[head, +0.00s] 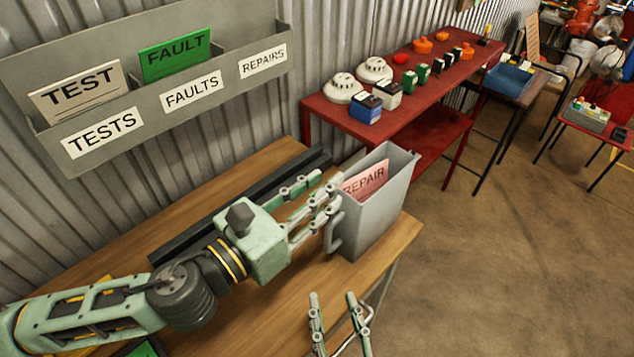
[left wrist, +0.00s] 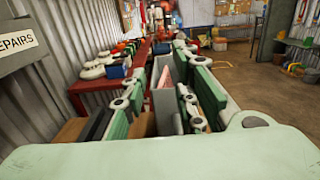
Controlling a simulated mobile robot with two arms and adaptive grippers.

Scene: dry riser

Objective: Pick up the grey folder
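A grey upright folder-like holder (head: 378,215) with a side handle stands near the right end of the wooden table. A pink card marked REPAIR (head: 365,181) stands inside it. My left gripper (head: 325,187) is at the holder's left, handle side, with its fingers apart. In the left wrist view the holder (left wrist: 179,68) and pink card (left wrist: 163,100) show between the two fingers. I cannot tell whether a finger touches the holder. My right gripper (head: 338,302) is open and empty, low in the head view, below the holder near the table's front edge.
A grey wall rack (head: 200,125) holds a TEST card (head: 78,90) and a green FAULT card (head: 175,55). A dark bar (head: 215,215) lies along the wooden table (head: 180,195). A red table (head: 425,85) with detectors stands beyond.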

